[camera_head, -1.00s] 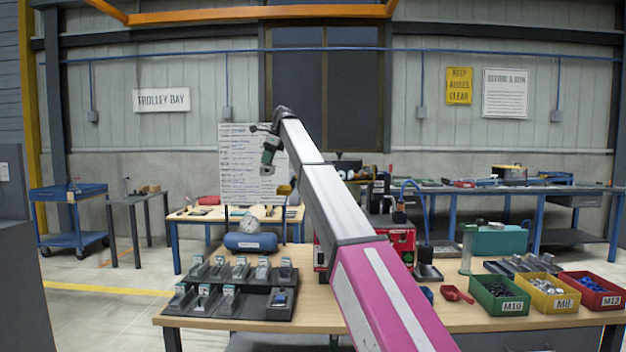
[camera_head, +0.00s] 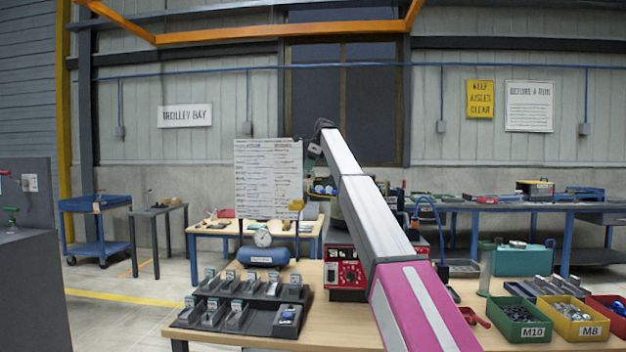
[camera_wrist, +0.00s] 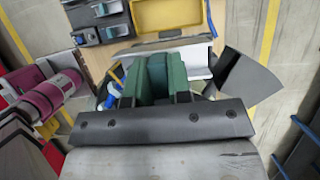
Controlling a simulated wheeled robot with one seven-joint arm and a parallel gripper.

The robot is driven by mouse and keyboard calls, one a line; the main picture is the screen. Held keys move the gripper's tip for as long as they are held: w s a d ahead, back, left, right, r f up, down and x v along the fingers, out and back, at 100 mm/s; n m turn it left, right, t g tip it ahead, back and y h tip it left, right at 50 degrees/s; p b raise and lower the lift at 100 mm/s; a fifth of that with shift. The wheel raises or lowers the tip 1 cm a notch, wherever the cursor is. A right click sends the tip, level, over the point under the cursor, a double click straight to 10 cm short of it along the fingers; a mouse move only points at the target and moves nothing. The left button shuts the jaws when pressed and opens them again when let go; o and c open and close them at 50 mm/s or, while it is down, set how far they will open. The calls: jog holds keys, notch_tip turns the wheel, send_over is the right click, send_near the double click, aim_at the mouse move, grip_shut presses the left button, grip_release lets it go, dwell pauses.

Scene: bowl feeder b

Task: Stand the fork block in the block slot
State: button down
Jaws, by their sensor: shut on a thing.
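In the head view the dark wrist end of my arm is raised at the far end of the silver links, in front of the window, and the fingers are hidden there. I cannot pick out the block slot for certain in either view.
A black stepped rack (camera_head: 248,303) with several small devices stands on the near bench, beside a red control box (camera_head: 346,274). Green (camera_head: 518,320) and yellow (camera_head: 574,322) bins stand at right. A blue tank with a gauge (camera_head: 262,256) stands behind the rack.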

jog(key=shift+w+d+f, duration=0.5)
jog(key=shift+d+f, duration=0.15)
jog(key=shift+d, duration=0.15)
jog(key=shift+f, duration=1.9)
jog(key=c, duration=1.1)
grip_release()
jog(key=shift+f, duration=0.1)
jog(key=shift+o, duration=0.2)
jog(key=v, duration=1.2)
